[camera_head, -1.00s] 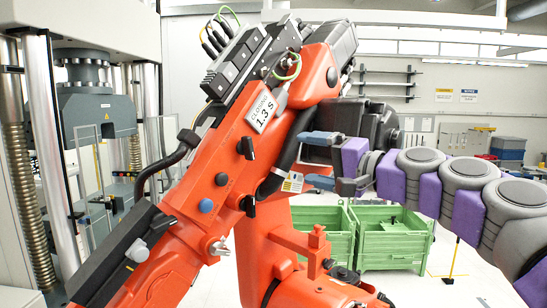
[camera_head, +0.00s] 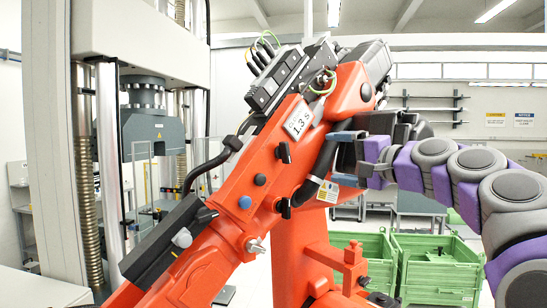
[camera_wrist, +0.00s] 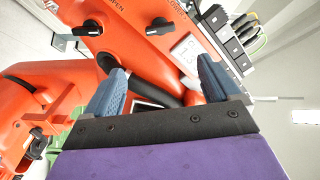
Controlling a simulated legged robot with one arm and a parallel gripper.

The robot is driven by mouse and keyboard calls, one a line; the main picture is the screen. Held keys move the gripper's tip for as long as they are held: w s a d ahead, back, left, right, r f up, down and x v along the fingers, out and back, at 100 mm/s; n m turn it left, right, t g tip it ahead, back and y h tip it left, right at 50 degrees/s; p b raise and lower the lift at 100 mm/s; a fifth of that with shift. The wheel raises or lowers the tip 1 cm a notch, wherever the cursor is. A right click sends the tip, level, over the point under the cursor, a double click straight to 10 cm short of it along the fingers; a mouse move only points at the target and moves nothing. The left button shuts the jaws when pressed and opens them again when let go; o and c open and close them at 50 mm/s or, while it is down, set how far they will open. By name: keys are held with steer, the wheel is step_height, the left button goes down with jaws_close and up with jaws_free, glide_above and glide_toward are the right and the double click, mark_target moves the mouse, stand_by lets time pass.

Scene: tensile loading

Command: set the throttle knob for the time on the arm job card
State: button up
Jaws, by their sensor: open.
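The job card (camera_head: 298,122) is a white plate on the orange arm, and I read "1.3 S" on it. My gripper (camera_head: 338,158) is open and empty, to the right of the card and upper knob. In the wrist view, my gripper's blue fingers (camera_wrist: 160,68) point at the orange arm. Beyond them are two black knobs, one near the middle (camera_wrist: 158,26) and one left (camera_wrist: 87,29). "OPEN" shows by the left one. The knobs' exact settings are unreadable.
The orange arm (camera_head: 225,235) slants across the view, with a black hose (camera_head: 205,170) on its left. A grey testing machine (camera_head: 150,128) stands at the left. Green crates (camera_head: 438,262) stand on the floor at the right. A black tube (camera_wrist: 150,90) lies beyond my fingers.

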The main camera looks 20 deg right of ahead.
mark_target(289, 154)
steer(key=shift+p+x, duration=0.85)
steer(key=shift+x, duration=7.45)
steer(key=shift+f, duration=0.15)
steer(key=shift+c, duration=0.3)
steer(key=shift+a, duration=0.15)
steer(key=c, duration=0.9)
